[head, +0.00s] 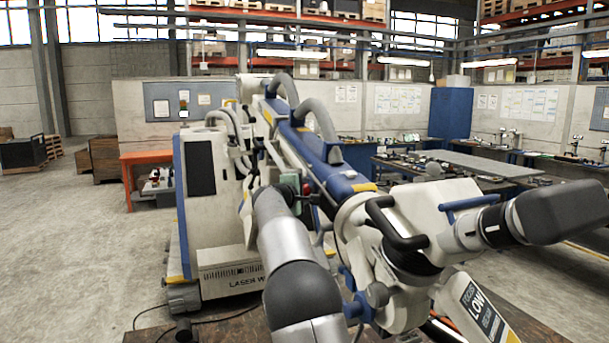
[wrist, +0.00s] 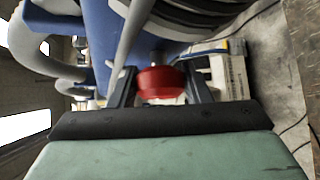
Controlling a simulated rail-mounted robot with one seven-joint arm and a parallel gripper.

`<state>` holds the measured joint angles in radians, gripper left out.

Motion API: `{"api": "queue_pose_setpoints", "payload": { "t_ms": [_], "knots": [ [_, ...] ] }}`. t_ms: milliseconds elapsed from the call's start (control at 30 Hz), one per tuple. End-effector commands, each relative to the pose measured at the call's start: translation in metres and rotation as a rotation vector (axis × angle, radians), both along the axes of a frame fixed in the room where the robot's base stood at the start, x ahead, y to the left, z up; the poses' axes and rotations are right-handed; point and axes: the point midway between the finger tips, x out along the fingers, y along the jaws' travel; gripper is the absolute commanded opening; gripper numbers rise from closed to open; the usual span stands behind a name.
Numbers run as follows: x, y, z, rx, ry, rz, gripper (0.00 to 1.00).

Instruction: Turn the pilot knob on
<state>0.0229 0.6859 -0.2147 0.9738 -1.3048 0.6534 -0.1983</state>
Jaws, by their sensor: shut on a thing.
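The pilot knob (wrist: 160,84) is a round red knob on a short grey stem in the wrist view. It shows small and red in the head view (head: 307,189), beside the blue arm of the large machine. My gripper (wrist: 160,88) has one dark finger on each side of the knob and is shut on it. In the head view my gripper (head: 301,188) is small and partly hidden by my own arm. The knob's markings and exact turn angle cannot be made out.
The white and blue laser machine (head: 208,215) fills the middle, its thick arm (head: 325,170) passing close to my gripper. A bulky white head with black handles (head: 400,235) stands at the right. A light rod (wrist: 128,45) crosses near the left finger. Open floor (head: 70,250) lies left.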

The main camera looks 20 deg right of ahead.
Motion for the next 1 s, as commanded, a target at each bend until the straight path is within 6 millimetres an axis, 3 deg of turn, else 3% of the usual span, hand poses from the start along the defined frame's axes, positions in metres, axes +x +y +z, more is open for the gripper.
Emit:
{"api": "queue_pose_setpoints", "payload": {
  "t_ms": [33,500,1000],
  "knots": [
    [0.0004,-0.0002,0.0074,0.005,0.035,-0.001,0.21],
    [0.0009,0.0005,0.0007,0.019,0.294,0.002,0.21],
    [0.0005,0.0005,0.001,0.019,0.338,0.0,0.21]
  ]
}}
